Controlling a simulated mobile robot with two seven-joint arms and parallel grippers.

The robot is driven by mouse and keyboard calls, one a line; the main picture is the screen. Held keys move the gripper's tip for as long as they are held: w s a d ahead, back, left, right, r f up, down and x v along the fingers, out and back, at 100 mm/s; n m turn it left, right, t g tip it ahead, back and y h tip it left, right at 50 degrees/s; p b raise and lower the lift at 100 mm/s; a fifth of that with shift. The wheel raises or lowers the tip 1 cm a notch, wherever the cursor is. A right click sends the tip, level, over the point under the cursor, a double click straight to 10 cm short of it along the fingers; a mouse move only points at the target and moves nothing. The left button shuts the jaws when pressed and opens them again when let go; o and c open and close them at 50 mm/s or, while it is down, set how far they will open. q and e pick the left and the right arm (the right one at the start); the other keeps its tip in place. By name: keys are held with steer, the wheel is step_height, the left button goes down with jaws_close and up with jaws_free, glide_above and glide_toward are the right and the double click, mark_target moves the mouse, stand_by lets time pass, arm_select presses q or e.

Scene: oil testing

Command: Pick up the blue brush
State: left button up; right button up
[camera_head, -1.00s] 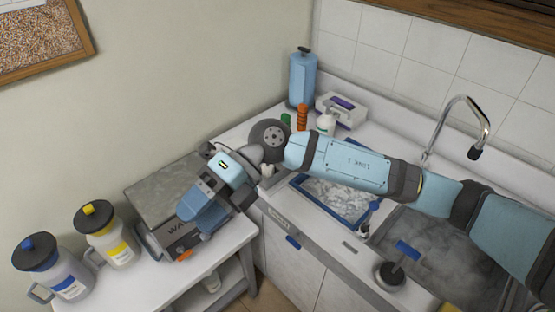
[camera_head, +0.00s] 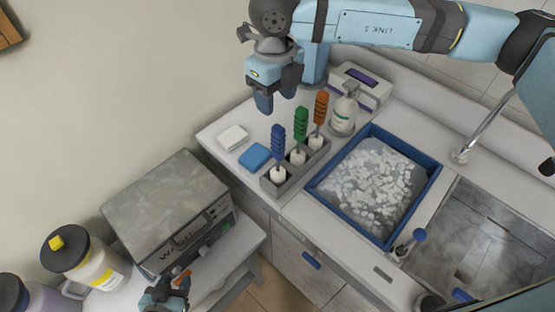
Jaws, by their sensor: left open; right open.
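The blue brush (camera_head: 278,142) stands upright in a grey holder (camera_head: 270,188) at the front-left end of a row, with its ribbed blue handle up and a white lower part in the holder. A green brush (camera_head: 300,124) and an orange brush (camera_head: 321,107) stand behind it in the same row. My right gripper (camera_head: 277,97) hangs open and empty above the blue brush in the picture, fingers down, apart from it. My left gripper (camera_head: 166,296) shows at the bottom edge in front of the grey machine, open and partly cut off.
A white sponge (camera_head: 233,138) and a blue sponge (camera_head: 255,157) lie left of the holder. A white pump bottle (camera_head: 344,112) stands behind the brushes. A blue-rimmed tray (camera_head: 320,190) of whitish pieces and a sink (camera_head: 480,235) are on the right. A grey machine (camera_head: 165,205) stands left.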

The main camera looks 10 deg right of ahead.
mark_target(277, 136)
step_height(277, 136, down, 6)
steer(key=shift+w+r+b, duration=0.1)
steer(key=shift+r+b, duration=0.1)
steer(key=shift+b, duration=0.45)
steer(key=shift+f, duration=0.4)
steer(key=f, duration=0.4)
steer(key=shift+s+d+f+b, duration=0.1)
steer(key=shift+s+f+b, duration=0.2)
steer(key=shift+f, duration=0.1)
steer(key=c, duration=1)
